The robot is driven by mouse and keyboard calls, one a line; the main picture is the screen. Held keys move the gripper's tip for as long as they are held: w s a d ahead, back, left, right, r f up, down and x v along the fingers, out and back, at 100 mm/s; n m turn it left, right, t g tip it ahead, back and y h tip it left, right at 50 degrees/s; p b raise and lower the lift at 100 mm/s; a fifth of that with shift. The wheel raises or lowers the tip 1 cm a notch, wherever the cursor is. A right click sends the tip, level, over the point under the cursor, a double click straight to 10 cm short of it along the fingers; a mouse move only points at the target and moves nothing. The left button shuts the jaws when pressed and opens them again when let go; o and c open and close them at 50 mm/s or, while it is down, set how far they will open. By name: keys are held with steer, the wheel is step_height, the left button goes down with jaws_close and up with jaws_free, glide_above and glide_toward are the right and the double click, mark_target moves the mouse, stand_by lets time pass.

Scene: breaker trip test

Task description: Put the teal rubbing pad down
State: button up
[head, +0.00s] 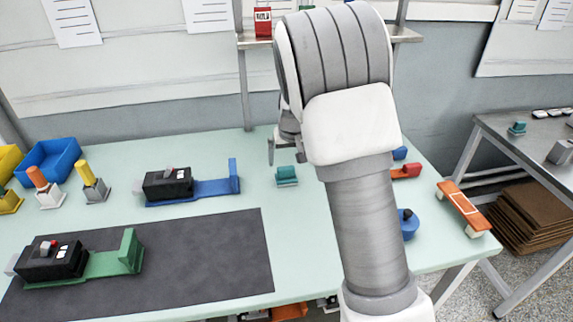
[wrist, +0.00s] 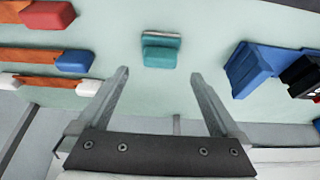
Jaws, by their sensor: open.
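The teal rubbing pad (head: 287,175) rests on the pale green table, right of the blue breaker holder. In the wrist view the pad (wrist: 161,50) lies beyond my fingertips, roughly centred between their lines. My gripper (wrist: 159,76) is open, with nothing between its fingers. In the head view my gripper (head: 284,150) is partly hidden by my own arm and appears just above the pad, apart from it. A similar teal piece (head: 517,128) sits on the grey side table at the right.
A black breaker on a blue holder (head: 215,187) stands left of the pad. Another breaker on a green holder (head: 115,262) is on the dark mat (head: 205,265). Red, blue and orange pieces (head: 463,205) lie to the right. Table around the pad is clear.

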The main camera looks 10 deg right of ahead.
steer(key=s+r+y, duration=0.1)
steer(key=s+r, duration=1)
steer(key=r, duration=0.2)
steer(key=s+r, duration=0.2)
steer(key=s, duration=1)
steer(key=s+r+t+h, duration=0.1)
steer(key=s, duration=1.1)
steer(key=shift+s+r, duration=0.35)
steer(key=shift+r+p, duration=0.15)
steer(key=shift+p, duration=0.15)
